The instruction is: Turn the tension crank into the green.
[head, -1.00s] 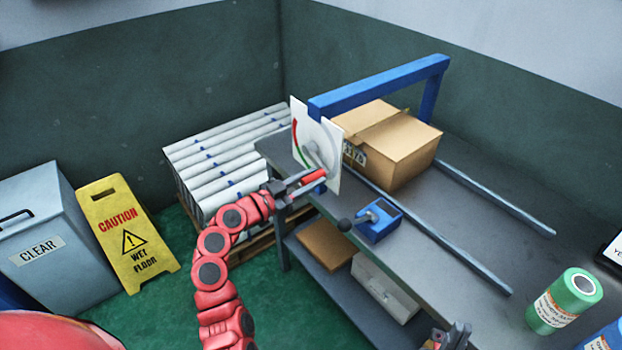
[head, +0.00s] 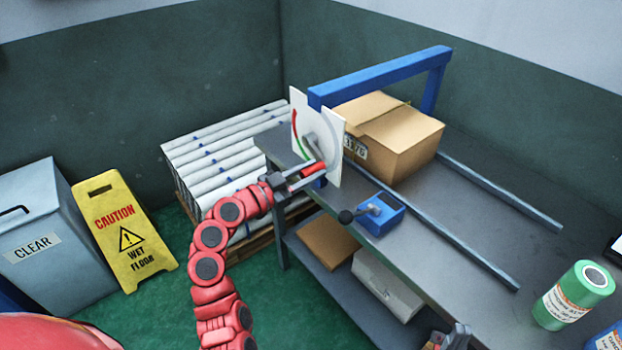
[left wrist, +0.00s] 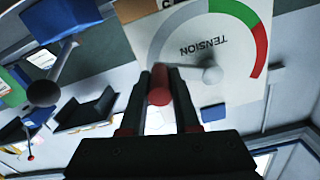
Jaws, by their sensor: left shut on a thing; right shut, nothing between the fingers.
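The tension dial (head: 332,128) is a white upright panel at the table's left end, with a red and green arc. In the left wrist view the dial (left wrist: 190,25) appears upside down, reading TENSION, with green and red segments at right. The crank's grey hub (left wrist: 212,75) sits on its face. My left gripper (head: 304,176) is shut on the crank's red handle (head: 314,168), which also shows between the fingers (left wrist: 160,84). I cannot make out where any pointer stands. My right gripper (head: 452,337) is shut and empty at the bottom edge, partly cut off.
A blue frame (head: 385,75) rises behind the dial, over a cardboard box (head: 410,148). A blue block with a black-knobbed lever (head: 381,214) sits on the table's front edge. Two rails run along the table. A green canister (head: 570,298) stands at right. A yellow caution sign (head: 122,235) stands left.

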